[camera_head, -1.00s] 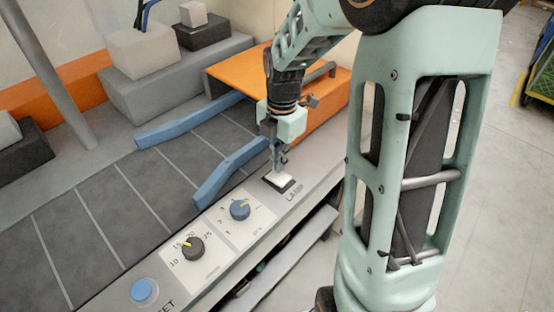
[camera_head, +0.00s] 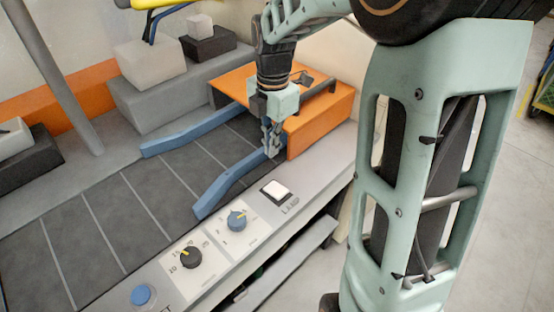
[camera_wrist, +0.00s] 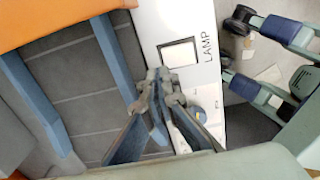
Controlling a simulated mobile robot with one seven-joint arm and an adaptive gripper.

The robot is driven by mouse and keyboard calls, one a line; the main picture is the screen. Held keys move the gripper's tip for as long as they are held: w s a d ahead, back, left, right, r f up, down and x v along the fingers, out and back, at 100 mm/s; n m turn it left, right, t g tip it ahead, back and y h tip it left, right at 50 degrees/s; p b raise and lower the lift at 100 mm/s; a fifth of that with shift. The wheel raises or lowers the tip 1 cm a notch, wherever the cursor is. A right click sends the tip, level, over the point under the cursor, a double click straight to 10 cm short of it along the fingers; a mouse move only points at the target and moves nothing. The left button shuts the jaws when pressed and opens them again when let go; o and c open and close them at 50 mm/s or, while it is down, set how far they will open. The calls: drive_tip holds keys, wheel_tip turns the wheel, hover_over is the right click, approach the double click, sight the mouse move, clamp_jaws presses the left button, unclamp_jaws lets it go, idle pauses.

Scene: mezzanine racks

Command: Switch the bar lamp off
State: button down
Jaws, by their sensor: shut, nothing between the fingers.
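The lamp switch (camera_head: 275,191) is a white square rocker in a dark frame on the grey control panel, with the word LAMP beside it. It also shows in the wrist view (camera_wrist: 179,53), uncovered. My gripper (camera_head: 271,153) is shut and empty. It hangs above and behind the switch, apart from it, near the end of the blue rail. In the wrist view my fingertips (camera_wrist: 159,84) lie just below the switch in the picture. I cannot pick out the bar lamp itself in these views.
A blue knob (camera_head: 237,220), a black knob (camera_head: 191,257) and a blue button (camera_head: 143,294) sit along the same panel. Blue guide rails (camera_head: 228,187) cross the dark belt (camera_head: 120,228). An orange housing (camera_head: 322,122) stands close behind my gripper.

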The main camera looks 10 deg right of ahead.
drive_tip(key=shift+w+a+r, duration=0.1)
drive_tip(key=shift+w+r, duration=0.05)
drive_tip(key=shift+r, duration=0.9)
drive_tip(key=shift+w+r, duration=0.15)
drive_tip(key=shift+r, duration=0.85)
